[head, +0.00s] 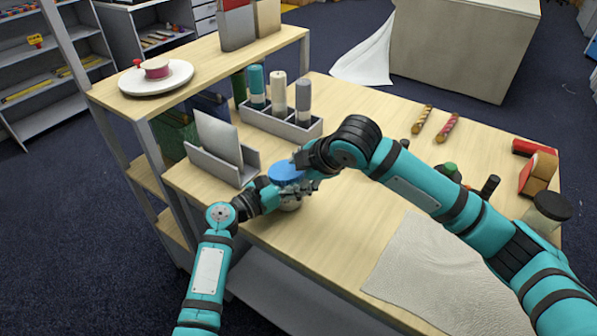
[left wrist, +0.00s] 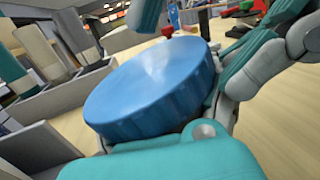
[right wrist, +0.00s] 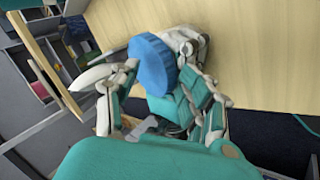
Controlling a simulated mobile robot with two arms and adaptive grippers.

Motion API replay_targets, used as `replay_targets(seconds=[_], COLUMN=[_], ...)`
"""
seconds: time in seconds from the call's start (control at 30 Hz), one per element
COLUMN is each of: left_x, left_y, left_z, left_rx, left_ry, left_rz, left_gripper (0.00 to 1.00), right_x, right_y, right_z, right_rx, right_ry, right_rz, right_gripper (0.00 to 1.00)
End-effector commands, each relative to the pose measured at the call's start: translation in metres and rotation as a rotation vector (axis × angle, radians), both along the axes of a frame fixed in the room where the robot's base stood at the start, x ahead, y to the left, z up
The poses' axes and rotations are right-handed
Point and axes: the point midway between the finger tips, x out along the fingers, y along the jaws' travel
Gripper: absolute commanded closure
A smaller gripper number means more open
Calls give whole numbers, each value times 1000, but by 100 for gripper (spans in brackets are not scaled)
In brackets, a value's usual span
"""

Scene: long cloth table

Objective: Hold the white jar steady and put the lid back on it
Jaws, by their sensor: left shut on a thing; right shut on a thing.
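The blue lid (head: 286,172) is directly over the white jar (head: 290,204), at the table's left front edge. The lid fills the middle of the left wrist view (left wrist: 155,90) and also shows in the right wrist view (right wrist: 151,62). My left gripper (head: 275,195) is shut on the jar from the left. My right gripper (head: 304,177) comes from the right and is shut on the lid. The fingers hide most of the jar and its rim, so I cannot tell whether the lid touches it.
A grey holder with upright panels (head: 222,166) stands close behind my left gripper. A grey box of bottles (head: 291,129) is farther back. A shelf (head: 200,59) rises at left. A grey cloth (head: 425,265) lies at front right, with a dark-lidded jar (head: 547,213) beyond.

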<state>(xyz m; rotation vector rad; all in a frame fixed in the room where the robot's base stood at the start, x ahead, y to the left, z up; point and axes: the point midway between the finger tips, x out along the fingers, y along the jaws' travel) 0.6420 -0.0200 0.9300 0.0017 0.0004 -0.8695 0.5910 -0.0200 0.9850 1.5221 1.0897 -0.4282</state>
Motion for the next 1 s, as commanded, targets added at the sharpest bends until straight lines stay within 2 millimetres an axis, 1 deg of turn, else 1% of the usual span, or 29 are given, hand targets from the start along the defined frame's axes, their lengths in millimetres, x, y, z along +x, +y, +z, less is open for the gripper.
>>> replay_targets(seconds=[0.03, 0.23, 0.33, 0.37, 0.47, 0.57, 0.83, 0.87, 1.0], left_x=[-6, -6, -6, -6, -6, -5, -3, -3, -3], left_y=[-10, -10, -10, -10, -9, -7, -5, -5, -5], left_z=[2, 2, 2, 2, 1, 1, 1, 1, 1], left_rx=[-8, -8, -8, -7, -5, -3, -2, -1, -1], left_ry=[1, 1, 1, 1, 1, 1, 1, 0, 0], left_rz=[-29, -29, -28, -28, -25, -22, -17, -17, -16], left_gripper=[100, 100, 100, 100, 100, 100, 100, 40, 21], right_x=[4, 3, -1, -3, -10, -16, -19, -19, -19], right_y=[-1, -2, -6, -8, -13, -16, -17, -16, -16], right_z=[1, 2, 11, 14, 24, 29, 30, 30, 30], right_rx=[2, 2, 2, 3, 4, 2, 1, 1, 0], right_ry=[-11, -11, -14, -15, -13, -10, -5, -5, -4], right_rz=[-7, -7, -7, -7, -5, -4, -2, -2, -2], right_gripper=[73, 73, 79, 85, 85, 85, 85, 85, 85])
